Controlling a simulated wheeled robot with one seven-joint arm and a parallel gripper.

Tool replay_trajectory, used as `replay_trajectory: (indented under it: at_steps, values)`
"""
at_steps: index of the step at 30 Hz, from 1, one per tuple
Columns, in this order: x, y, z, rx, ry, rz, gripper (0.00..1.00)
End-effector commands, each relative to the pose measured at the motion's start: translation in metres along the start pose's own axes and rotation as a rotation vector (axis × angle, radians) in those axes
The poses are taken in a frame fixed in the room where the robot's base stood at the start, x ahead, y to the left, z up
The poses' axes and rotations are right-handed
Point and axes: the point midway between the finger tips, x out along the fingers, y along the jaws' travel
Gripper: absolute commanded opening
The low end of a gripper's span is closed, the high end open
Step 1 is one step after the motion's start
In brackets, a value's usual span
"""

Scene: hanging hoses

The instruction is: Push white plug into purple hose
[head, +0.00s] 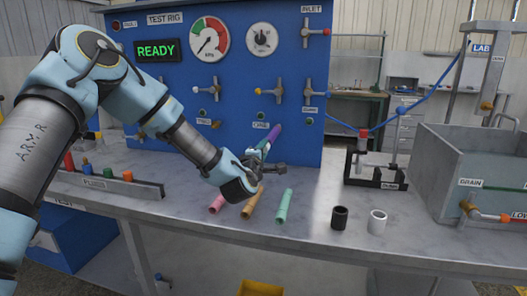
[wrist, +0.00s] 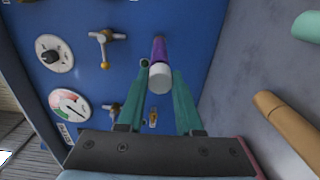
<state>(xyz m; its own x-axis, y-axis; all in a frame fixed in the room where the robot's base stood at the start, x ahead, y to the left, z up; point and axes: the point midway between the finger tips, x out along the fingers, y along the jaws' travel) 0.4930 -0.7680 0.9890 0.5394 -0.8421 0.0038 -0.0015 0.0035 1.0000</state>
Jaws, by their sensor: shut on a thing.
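My gripper (head: 262,152) is in front of the blue test rig. In the wrist view its two teal fingers (wrist: 161,76) are shut on the white plug (wrist: 160,79), a short round piece with its end facing the camera. The purple hose (wrist: 158,49) runs on from the plug's far side towards the blue panel, in line with it. In the head view the purple hose (head: 270,136) slants up and right from the fingers. The plug and hose seem to meet, but how deep the plug sits in the hose cannot be told.
Pink (head: 217,204), tan (head: 252,202) and green (head: 284,206) tubes lie on the metal bench below the gripper. A black cup (head: 340,217) and a white cup (head: 377,222) stand to the right. Valves (head: 270,91) stick out of the panel. A plug rack (head: 110,185) is at left.

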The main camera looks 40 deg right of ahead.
Motion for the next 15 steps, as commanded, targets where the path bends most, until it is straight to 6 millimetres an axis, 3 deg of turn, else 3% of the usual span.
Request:
replay_trajectory:
  at_steps: [15]
  values:
    - [0.0043, -0.0005, 0.0002, 0.000, 0.000, 0.000, 0.00]
